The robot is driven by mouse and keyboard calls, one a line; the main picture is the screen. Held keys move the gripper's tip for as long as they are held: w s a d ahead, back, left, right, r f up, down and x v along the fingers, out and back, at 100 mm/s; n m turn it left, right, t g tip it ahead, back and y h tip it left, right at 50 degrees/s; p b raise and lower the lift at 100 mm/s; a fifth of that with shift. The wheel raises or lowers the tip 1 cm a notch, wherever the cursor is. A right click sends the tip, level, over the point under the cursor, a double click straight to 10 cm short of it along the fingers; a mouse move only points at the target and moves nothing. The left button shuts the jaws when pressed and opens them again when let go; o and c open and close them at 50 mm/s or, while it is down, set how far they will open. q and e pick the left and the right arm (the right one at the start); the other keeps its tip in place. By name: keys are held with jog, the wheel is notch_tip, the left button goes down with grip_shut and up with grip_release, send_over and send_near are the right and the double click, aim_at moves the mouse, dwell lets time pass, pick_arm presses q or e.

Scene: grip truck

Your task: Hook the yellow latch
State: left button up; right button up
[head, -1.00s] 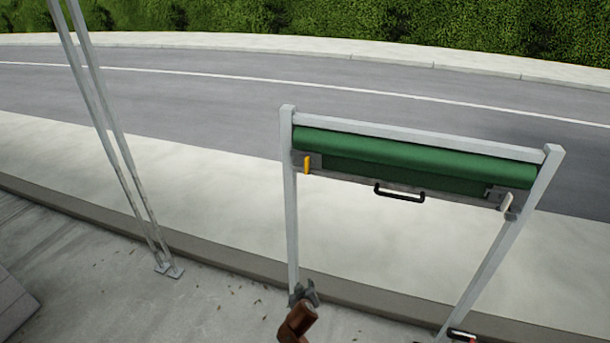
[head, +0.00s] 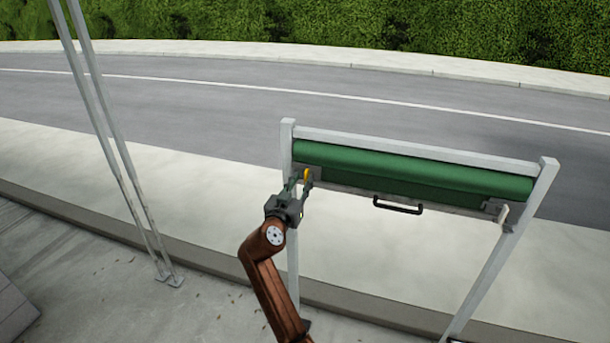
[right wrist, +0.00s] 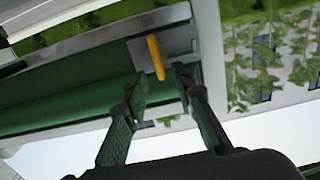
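The yellow latch (head: 307,174) is at the left end of the grey bar under the green roll, beside the left post. It also shows in the right wrist view (right wrist: 156,57), hanging from a grey plate. My right gripper (head: 300,181) is at the latch, with its fingers apart. In the right wrist view my right gripper (right wrist: 160,82) is open, and the latch appears between and just beyond the fingertips. I cannot tell whether a finger touches it. My left gripper is not in view.
The green roll (head: 410,168) spans two grey posts, with a black handle (head: 397,205) at its lower middle. A white latch (head: 503,213) is at the right end. Two thin poles (head: 115,150) stand at the left. Pavement and road lie behind.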

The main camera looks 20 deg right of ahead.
aim_at(305, 176)
jog(key=shift+x, duration=1.55)
jog(key=shift+c, duration=0.2)
grip_shut()
